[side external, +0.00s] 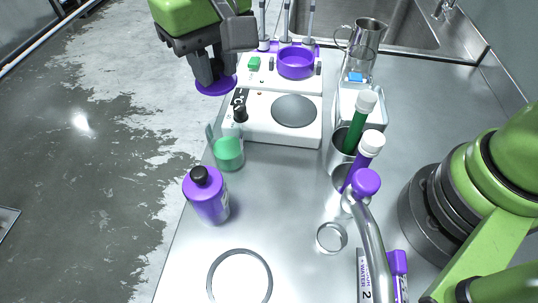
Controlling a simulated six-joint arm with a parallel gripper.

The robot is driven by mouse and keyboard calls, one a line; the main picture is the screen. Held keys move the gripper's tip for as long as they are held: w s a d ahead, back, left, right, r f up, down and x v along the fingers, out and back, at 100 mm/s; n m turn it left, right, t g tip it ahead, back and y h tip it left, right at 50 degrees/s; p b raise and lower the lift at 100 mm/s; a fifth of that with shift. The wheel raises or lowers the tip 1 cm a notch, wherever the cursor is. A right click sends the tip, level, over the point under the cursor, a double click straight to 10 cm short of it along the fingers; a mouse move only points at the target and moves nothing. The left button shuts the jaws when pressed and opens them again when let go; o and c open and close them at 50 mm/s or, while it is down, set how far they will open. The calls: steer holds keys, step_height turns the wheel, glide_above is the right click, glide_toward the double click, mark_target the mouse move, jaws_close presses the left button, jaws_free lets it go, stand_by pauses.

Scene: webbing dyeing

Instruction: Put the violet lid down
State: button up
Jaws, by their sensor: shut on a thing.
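My gripper (215,77) is at the upper left, shut on the violet lid (208,88). The lid is a flat violet disc below the fingertips, held in the air; in the picture it overlaps the floor just left of the white hotplate unit (265,125). The fingers hide the lid's middle. A violet pot (296,66) sits on the rear white unit, to the right of the lid, and looks open at the top.
A glass beaker of green liquid (228,155) and a violet bottle (205,198) stand near the counter's left edge. A steel ring (212,280) lies in front. Capped tubes (357,130), a steel jug (367,40) and a violet-knobbed handle (372,240) are right. The centre counter is clear.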

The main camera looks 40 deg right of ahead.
steer(key=s+d+f+m, duration=0.45)
steer(key=s+f, duration=0.35)
steer(key=s, duration=0.2)
glide_above(284, 190)
steer(key=shift+m, duration=0.25)
step_height(284, 190, down, 5)
steer(key=shift+r, duration=0.1)
steer(key=shift+f, duration=2.5)
steer(key=o, duration=0.9)
steer(key=shift+f, duration=0.1)
